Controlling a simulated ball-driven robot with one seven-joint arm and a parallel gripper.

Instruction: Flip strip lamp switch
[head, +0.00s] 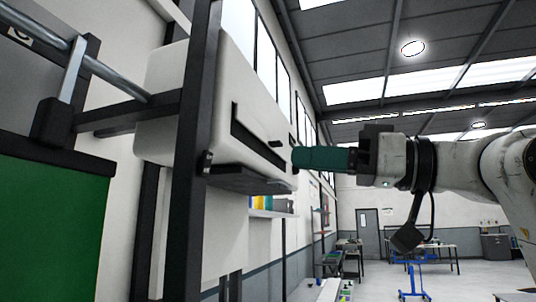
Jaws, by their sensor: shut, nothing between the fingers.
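A white box-shaped unit (175,115) with rounded edges hangs on a dark frame at the left centre. Its face has a long dark slot with a dark ledge (250,183) below it. A small dark part (277,143) sticks out of the face near its right end; I cannot tell whether this is the lamp switch. My gripper (297,158) comes in from the right with its teal fingers shut and empty. The fingertips are at the right edge of the unit's face in the picture; I cannot tell whether they touch it. The fingers may hide part of that edge.
A dark upright post (192,150) stands in front of the unit. A metal roller (110,75) and a green panel (45,230) are at the left. Workbenches (440,246) and a blue stand (414,277) are far back, with open floor around them.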

